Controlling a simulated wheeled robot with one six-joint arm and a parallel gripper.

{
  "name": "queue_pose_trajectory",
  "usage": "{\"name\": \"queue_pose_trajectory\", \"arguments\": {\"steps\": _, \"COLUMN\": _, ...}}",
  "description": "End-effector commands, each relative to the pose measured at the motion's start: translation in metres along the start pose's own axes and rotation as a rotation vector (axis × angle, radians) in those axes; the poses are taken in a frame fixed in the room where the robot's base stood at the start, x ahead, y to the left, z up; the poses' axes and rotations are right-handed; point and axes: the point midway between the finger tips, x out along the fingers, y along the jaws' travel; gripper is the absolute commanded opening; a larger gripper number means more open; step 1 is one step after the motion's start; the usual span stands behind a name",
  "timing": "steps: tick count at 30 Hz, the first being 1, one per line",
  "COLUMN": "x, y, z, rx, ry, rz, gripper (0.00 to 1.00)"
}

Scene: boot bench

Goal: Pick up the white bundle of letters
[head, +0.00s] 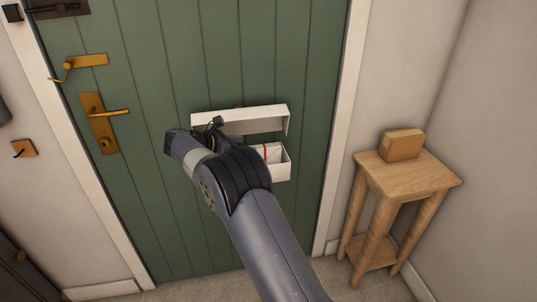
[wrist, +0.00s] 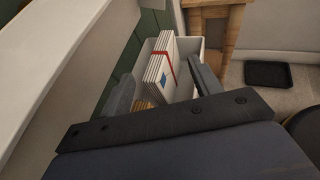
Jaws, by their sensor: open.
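The white bundle of letters (wrist: 160,70) stands on edge in a white letter box (wrist: 188,44), with a red band around it and a small blue mark on its front. In the head view, part of the bundle (head: 273,153) shows inside the box (head: 281,172) on the green door, partly covered by my arm. My gripper (wrist: 163,84) is open, with one dark finger on each side of the bundle in the wrist view. I cannot tell whether either finger touches it. The bundle's lower part is hidden by the gripper body. Tan layered edges show beside the left finger.
The box's white lid (head: 240,119) is raised above its opening. A wooden stand (head: 410,178) with a tan block (head: 401,144) on top is at the right. The green door (head: 170,190) has a brass handle (head: 106,113). A dark tray (wrist: 268,75) lies on the floor.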

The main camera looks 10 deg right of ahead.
Motion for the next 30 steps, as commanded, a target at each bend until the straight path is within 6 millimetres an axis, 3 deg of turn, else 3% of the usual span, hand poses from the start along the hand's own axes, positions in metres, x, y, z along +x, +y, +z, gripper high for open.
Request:
{"name": "queue_pose_trajectory", "arguments": {"steps": 11, "x": 0.03, "y": 0.002, "z": -0.003, "rx": -0.005, "ry": -0.006, "rz": -0.002, "gripper": 0.6}}
{"name": "queue_pose_trajectory", "arguments": {"steps": 21, "x": 0.074, "y": 0.005, "z": -0.009, "rx": -0.004, "ry": -0.005, "rz": -0.002, "gripper": 0.6}}
{"name": "queue_pose_trajectory", "arguments": {"steps": 27, "x": 0.075, "y": 0.006, "z": -0.009, "rx": -0.004, "ry": -0.005, "rz": -0.001, "gripper": 0.6}}
{"name": "queue_pose_trajectory", "arguments": {"steps": 30, "x": 0.075, "y": 0.005, "z": -0.009, "rx": -0.004, "ry": -0.005, "rz": -0.001, "gripper": 0.54}}
